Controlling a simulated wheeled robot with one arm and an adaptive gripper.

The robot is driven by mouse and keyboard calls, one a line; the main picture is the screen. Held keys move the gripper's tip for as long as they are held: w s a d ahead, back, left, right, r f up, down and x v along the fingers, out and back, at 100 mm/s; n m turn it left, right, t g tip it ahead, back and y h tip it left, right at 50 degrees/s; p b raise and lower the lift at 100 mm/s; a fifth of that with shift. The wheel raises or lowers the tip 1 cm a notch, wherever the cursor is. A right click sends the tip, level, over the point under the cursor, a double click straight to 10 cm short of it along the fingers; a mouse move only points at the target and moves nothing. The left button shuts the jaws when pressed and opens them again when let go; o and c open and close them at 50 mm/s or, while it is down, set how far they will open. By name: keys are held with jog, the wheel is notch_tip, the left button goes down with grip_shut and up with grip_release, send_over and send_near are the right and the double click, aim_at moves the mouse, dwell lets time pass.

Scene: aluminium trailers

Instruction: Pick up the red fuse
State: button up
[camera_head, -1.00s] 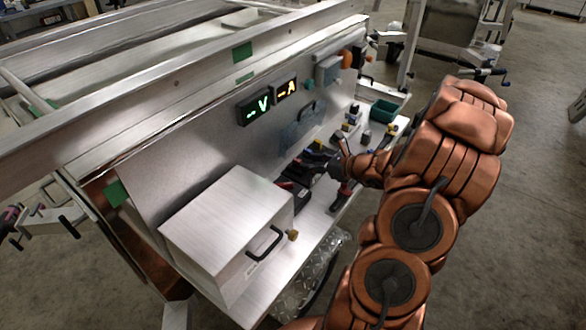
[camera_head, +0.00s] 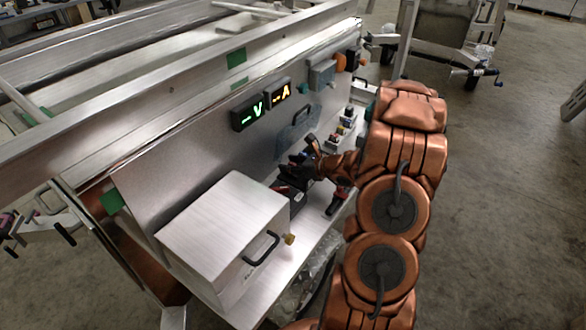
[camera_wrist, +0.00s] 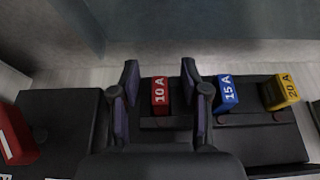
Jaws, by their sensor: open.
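The red fuse (camera_wrist: 160,95), marked 10 A, stands upright in a black holder (camera_wrist: 240,143) in the wrist view. My gripper (camera_wrist: 160,80) is open, with one finger on each side of the red fuse. A gap shows between the fuse and each finger. In the head view my gripper (camera_head: 290,172) is low over the shelf, close to the panel. The red fuse cannot be made out there behind my gripper.
A blue 15 A fuse (camera_wrist: 227,94) stands close to my right finger, with a yellow 20 A fuse (camera_wrist: 279,92) beyond it. A red object (camera_wrist: 14,135) lies at far left. A metal box (camera_head: 222,225) with a handle fills the shelf's near end. The upright panel (camera_head: 215,150) stands behind.

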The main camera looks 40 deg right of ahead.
aim_at(289, 138)
jog(key=shift+c, duration=0.4)
grip_shut()
jog(key=shift+r, duration=0.15)
jog(key=shift+r, duration=1.3)
jog(key=shift+s+d+f+m+t+y, duration=0.15)
jog(key=shift+d+m+t+y, duration=0.4)
jog(key=shift+m+y, duration=0.4)
jog(key=shift+d+r, duration=0.1)
jog(key=shift+r, duration=0.1)
jog(key=r, duration=0.1)
jog(key=d+r, duration=0.1)
jog(key=r, duration=0.3)
jog(key=shift+d+r, duration=0.25)
jog(key=shift+d, duration=0.1)
jog(key=s+d+r+n+h, duration=0.1)
jog(key=d, duration=0.9)
jog(key=s+d+r+n+g+h+b, duration=0.1)
jog(key=s+d, duration=0.1)
jog(key=d, duration=0.8)
jog(key=shift+d, duration=0.4)
